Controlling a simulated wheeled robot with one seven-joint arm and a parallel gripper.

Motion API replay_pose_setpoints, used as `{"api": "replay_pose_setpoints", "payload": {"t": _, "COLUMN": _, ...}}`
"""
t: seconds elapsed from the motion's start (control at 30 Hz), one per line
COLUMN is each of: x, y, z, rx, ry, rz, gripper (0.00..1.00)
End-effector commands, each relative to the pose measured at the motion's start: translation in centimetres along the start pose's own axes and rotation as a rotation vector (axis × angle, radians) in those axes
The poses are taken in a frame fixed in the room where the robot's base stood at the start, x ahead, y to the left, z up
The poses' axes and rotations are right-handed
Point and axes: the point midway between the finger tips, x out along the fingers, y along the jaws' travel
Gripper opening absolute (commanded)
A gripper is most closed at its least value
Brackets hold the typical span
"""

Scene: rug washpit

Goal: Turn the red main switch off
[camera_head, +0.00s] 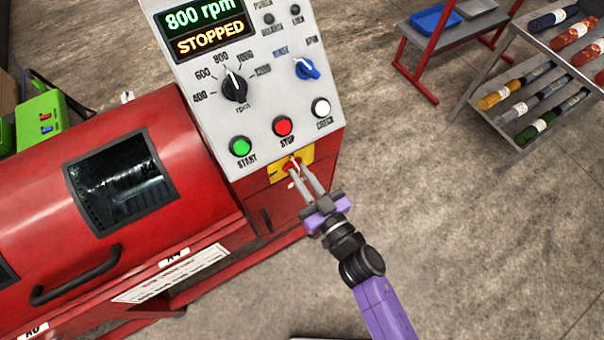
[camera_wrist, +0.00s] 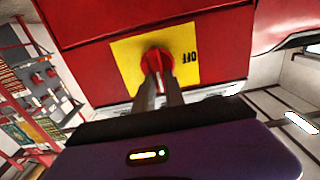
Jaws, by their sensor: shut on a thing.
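The red main switch (camera_wrist: 156,60) is a round red knob on a yellow plate (camera_wrist: 126,62) on the front of the red machine. In the wrist view the plate carries the word OFF, seen upside down, to the right of the knob. My gripper (camera_wrist: 158,78) has its two fingers shut on the knob's raised handle. In the head view my gripper (camera_head: 297,166) reaches the yellow plate (camera_head: 308,156) below the control panel, and its fingers hide most of the knob. The panel display (camera_head: 210,30) reads 800 rpm and STOPPED.
The panel has a green START button (camera_head: 240,147), a red STOP button (camera_head: 283,126), a white CHECK button (camera_head: 321,108), a black rpm dial (camera_head: 235,88) and a blue selector (camera_head: 307,69). A rack with rolled rugs (camera_head: 525,80) stands at the right. The floor right of my arm is clear.

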Motion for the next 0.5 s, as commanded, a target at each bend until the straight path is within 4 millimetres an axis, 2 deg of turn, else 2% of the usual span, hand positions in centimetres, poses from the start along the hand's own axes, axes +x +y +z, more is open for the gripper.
{"api": "replay_pose_setpoints", "payload": {"t": 0.27, "x": -0.03, "y": -0.04, "z": 0.03, "rx": -0.035, "ry": 0.0, "rz": 0.0, "gripper": 0.0}}
{"api": "replay_pose_setpoints", "payload": {"t": 0.5, "x": -0.05, "y": -0.24, "z": 0.1, "rx": -0.167, "ry": 0.0, "rz": 0.0, "gripper": 0.0}}
